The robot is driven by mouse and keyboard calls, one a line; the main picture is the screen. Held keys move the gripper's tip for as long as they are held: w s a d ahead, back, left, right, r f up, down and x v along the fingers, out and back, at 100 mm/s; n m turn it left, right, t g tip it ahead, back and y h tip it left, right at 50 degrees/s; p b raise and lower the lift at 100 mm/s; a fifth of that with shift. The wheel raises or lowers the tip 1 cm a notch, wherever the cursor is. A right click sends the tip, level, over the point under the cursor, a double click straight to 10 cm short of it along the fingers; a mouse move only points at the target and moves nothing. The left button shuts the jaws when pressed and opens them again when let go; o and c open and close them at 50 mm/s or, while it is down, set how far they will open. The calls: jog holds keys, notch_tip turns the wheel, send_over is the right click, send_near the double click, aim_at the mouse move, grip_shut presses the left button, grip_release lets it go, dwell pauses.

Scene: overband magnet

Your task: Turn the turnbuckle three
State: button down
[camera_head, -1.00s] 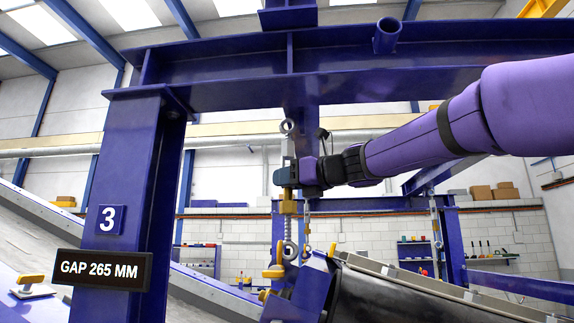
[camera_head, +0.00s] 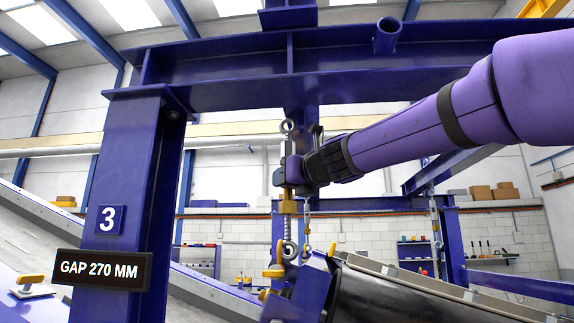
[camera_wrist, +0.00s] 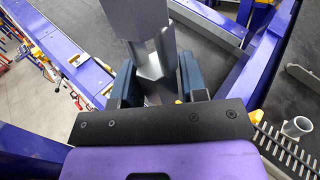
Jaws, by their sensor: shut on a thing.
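The turnbuckle (camera_head: 288,206) hangs upright beside the blue post with the number 3 plate (camera_head: 110,219). It has an eye at the top, a brass-coloured part at mid height and a threaded rod below. My gripper (camera_head: 282,176) is shut on the turnbuckle's grey body, above the brass part. In the wrist view my gripper (camera_wrist: 158,85) has a dark jaw on each side of the grey metal body (camera_wrist: 150,45). The display (camera_head: 102,269) on the post reads GAP 270 MM.
A blue beam (camera_head: 350,75) crosses above my arm. The black magnet body (camera_head: 385,292) lies below right, with a yellow-handled fitting (camera_head: 274,271) near the turnbuckle's foot. Another chain (camera_head: 436,235) hangs at the right. A sloping conveyor side (camera_head: 40,225) runs at the left.

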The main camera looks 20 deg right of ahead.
jog(key=shift+h, duration=0.3)
jog(key=shift+m+h, duration=0.6)
jog(key=c, duration=0.7)
grip_release()
jog(key=shift+v, duration=4)
jog(key=shift+f, duration=0.15)
jog(key=o, duration=0.5)
jog(key=shift+o, duration=0.2)
